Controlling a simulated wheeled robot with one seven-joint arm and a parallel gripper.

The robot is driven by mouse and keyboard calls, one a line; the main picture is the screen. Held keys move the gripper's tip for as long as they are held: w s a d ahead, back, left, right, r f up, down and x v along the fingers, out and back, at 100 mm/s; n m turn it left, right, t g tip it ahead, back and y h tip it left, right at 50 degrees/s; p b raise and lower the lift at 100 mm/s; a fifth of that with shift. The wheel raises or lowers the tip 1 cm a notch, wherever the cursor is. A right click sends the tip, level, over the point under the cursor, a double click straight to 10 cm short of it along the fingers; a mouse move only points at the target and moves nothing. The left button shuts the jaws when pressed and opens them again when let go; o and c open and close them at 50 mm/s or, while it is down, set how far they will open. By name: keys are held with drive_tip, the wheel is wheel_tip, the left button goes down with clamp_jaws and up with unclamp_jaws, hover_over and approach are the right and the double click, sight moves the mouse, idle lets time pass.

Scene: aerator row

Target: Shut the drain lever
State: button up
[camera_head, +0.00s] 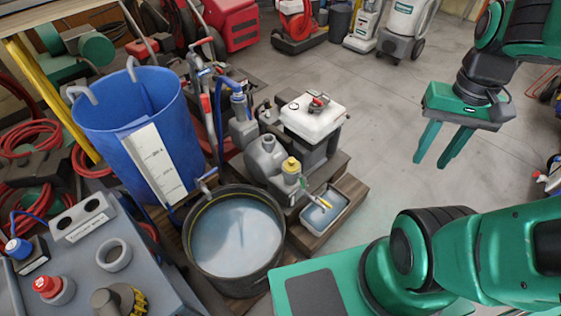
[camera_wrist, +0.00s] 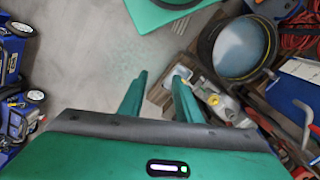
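A small yellow-tipped lever (camera_head: 325,202) sticks out low on the grey pump body (camera_head: 268,165), above a shallow tray (camera_head: 342,217) of liquid. It looks like the drain lever, but its exact position is too small to tell. The grey body with its yellow cap also shows in the wrist view (camera_wrist: 222,103), with the tray (camera_wrist: 182,72) beyond my fingers. My gripper (camera_head: 430,164) is open and empty, in the air to the right of and well apart from the lever. Its two fingers also show in the wrist view (camera_wrist: 160,77).
A black tub (camera_head: 282,225) of cloudy liquid stands left of the tray, with a blue tank (camera_head: 110,115) behind. A white-topped unit (camera_head: 313,115) rises behind the tray. A grey control bench (camera_head: 175,290) is front left. Open floor (camera_head: 385,130) lies below my gripper.

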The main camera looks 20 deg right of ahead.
drive_tip(key=w+d+f+n+h, duration=0.1)
drive_tip(key=w+d+f+n, duration=0.1)
drive_tip(key=w+f, duration=0.3)
drive_tip(key=w+d+f+n+h, duration=0.1)
drive_tip(key=w+d+f, duration=0.1)
drive_tip(key=w, duration=0.5)
drive_tip(key=n+t, duration=0.1)
drive_tip(key=n, duration=0.8)
hover_over(325, 202)
drive_tip(key=s+a, duration=0.1)
drive_tip(key=a, duration=0.1)
wheel_tip(325, 202, down, 43)
drive_tip(key=f, duration=0.3)
drive_tip(key=d+f, duration=0.1)
drive_tip(key=f, duration=0.5)
drive_tip(key=shift+w+d+f, duration=0.3)
drive_tip(key=shift+w+f, duration=0.1)
clamp_jaws()
